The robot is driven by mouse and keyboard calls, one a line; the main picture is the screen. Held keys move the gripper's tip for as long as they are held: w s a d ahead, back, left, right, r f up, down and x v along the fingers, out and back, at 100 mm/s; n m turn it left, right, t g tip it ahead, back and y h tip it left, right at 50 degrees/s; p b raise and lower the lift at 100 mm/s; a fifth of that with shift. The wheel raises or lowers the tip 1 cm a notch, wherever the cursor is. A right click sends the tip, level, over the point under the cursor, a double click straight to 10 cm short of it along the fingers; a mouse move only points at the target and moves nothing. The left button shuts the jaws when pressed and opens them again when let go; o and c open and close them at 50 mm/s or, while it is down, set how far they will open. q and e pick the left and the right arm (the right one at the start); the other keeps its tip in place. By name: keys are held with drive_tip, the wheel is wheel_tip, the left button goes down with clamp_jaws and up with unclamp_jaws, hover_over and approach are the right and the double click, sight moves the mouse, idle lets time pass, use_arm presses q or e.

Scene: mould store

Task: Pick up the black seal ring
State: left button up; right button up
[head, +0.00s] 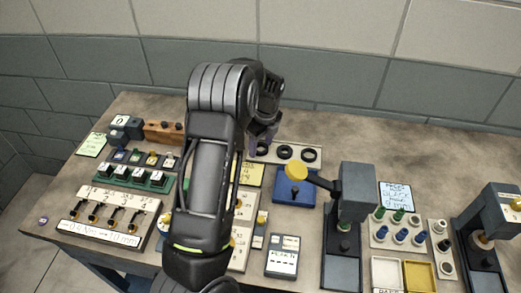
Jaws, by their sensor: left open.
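Three black rings lie in a row on a pale strip near the back middle of the table. The right ring (308,155) and the middle ring (284,152) show clearly. The left ring (262,148) is right beside my gripper and partly hidden. My left gripper (260,140) is open and points down at the left end of the strip. My own arm hides much of it, so I cannot tell its exact height or whether it touches a ring. My right gripper is not in view.
Green and dark racks (133,176) stand at the left. Small-part trays (397,230) stand at the right. The table behind the rings is clear up to the wall.

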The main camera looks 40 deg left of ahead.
use_arm(q)
drive_tip(key=shift+r, duration=0.1)
drive_tip(key=shift+c, duration=0.4)
drive_tip(key=c, duration=1)
drive_tip(key=shift+r, duration=0.1)
wheel_tip(320, 180, up, 10)
drive_tip(key=shift+f+p, duration=0.1)
drive_tip(key=shift+p, duration=0.25)
idle(0.4)
drive_tip(key=shift+r, duration=1.5)
